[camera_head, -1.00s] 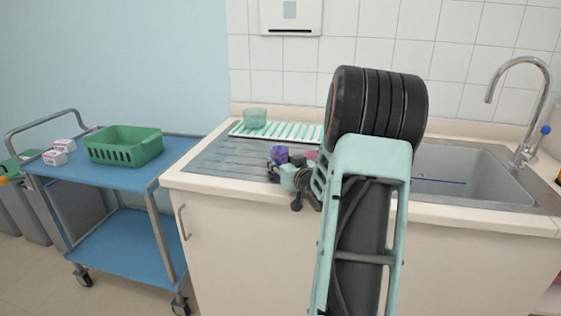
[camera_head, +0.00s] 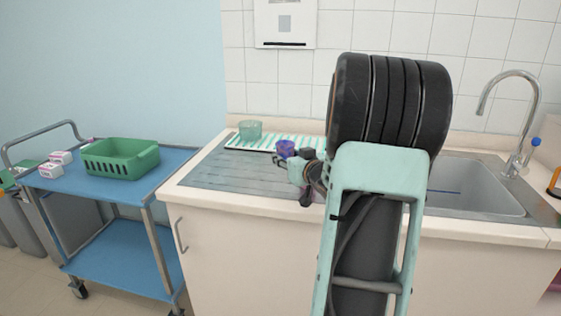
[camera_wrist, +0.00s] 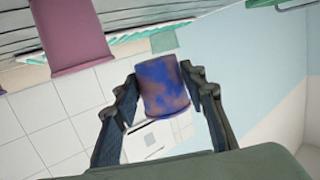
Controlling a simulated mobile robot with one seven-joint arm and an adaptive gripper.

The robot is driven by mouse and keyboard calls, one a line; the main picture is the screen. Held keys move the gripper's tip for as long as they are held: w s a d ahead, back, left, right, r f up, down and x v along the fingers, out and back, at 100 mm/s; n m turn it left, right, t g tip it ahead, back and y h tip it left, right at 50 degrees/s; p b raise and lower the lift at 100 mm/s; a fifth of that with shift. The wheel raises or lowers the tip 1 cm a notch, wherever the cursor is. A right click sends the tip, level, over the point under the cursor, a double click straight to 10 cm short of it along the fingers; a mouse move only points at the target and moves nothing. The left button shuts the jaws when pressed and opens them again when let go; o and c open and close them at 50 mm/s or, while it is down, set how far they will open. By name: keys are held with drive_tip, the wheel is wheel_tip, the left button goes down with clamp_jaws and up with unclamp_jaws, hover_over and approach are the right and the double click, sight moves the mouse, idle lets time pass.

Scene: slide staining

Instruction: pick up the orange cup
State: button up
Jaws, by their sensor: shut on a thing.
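A blue-purple cup with orange-brown patches (camera_wrist: 163,88) is between the two fingers of my gripper (camera_wrist: 160,76) in the wrist view. The fingers press on both its sides. In the head view the cup (camera_head: 285,149) looks purple and is at the tip of my gripper (camera_head: 284,157), over the drainboard. I cannot tell how high it is above the surface. No plainly orange cup shows. A pink-mauve cup (camera_wrist: 75,38) stands at the upper left of the wrist view, apart from the held cup; my arm hides it in the head view.
A pale green glass container (camera_head: 250,131) stands on the striped rack (camera_head: 262,143) behind the drainboard (camera_head: 225,172). The sink (camera_head: 475,187) is to the right. A blue cart (camera_head: 172,162) with a green basket (camera_head: 120,165) stands left. The drainboard's left part is clear.

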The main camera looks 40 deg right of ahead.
drive_tip(key=s+d+r+p, duration=0.2)
drive_tip(key=s+r, duration=0.3)
drive_tip(key=s, duration=0.4)
drive_tip(key=shift+s+d+r+p, duration=0.3)
drive_tip(key=shift+s+d, duration=0.1)
drive_tip(key=shift+d, duration=0.15)
idle(0.5)
drive_tip(key=w+a+f+n+y, duration=0.3)
drive_tip(key=a+f+y, duration=0.2)
drive_tip(key=a, duration=0.5)
drive_tip(key=w+a+f+n+y, duration=0.4)
drive_tip(key=a+f, duration=0.1)
drive_tip(key=a, duration=0.5)
drive_tip(key=s+a+f+n+g+y, duration=0.2)
drive_tip(key=a+n+g+y, duration=0.1)
drive_tip(key=a, duration=0.7)
drive_tip(key=s+a+f+n+g+y, duration=0.2)
drive_tip(key=a+f+n+g+y, duration=0.1)
drive_tip(key=a, duration=0.7)
drive_tip(key=shift+s+a+n+y, duration=0.2)
drive_tip(key=shift+n+y, duration=0.3)
drive_tip(key=shift+y, duration=0.6)
